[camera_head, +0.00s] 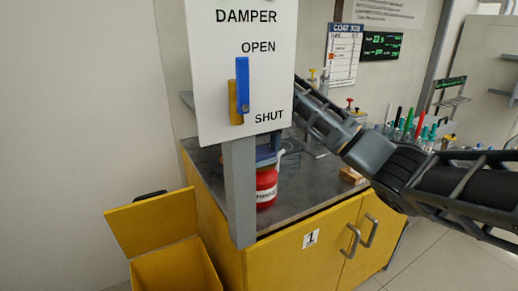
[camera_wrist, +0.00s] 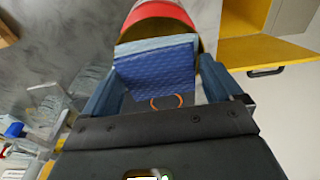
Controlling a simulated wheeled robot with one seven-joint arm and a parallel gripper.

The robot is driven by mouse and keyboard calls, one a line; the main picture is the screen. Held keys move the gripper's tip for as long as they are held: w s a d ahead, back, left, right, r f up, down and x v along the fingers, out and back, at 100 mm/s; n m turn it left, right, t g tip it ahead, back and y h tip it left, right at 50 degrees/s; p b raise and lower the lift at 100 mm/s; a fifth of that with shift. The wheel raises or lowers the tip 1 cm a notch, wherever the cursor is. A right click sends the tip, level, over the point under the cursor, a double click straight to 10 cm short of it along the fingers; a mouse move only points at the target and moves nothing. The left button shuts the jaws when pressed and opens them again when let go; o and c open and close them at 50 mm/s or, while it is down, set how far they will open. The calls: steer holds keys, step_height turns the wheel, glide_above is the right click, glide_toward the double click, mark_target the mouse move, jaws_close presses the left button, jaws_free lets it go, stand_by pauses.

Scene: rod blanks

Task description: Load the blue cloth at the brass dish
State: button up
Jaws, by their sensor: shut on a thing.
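The blue cloth (camera_wrist: 157,68) is a textured, folded blue piece with a paler edge, seen between the fingers of my gripper (camera_wrist: 158,84) in the wrist view. My gripper is shut on it. In the head view my gripper is mostly hidden behind the damper sign and its post; a bit of blue shows there above a red container, and I cannot tell whether it is cloth or finger.
A red labelled container (camera_head: 266,190) stands on the grey bench top, just beyond the cloth. The damper sign (camera_head: 225,20) stands in front on a grey post (camera_head: 240,195). An open yellow bin (camera_head: 175,268) is at lower left. Bottles and pens crowd the bench's right.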

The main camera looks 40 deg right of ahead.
mark_target(260, 154)
steer(key=shift+f, duration=0.4)
stand_by(0.3)
steer(key=shift+p, duration=0.4)
stand_by(2.1)
step_height(260, 154, up, 7)
steer(key=p, duration=0.7)
steer(key=shift+p, duration=0.3)
steer(key=shift+s, duration=0.1)
stand_by(0.8)
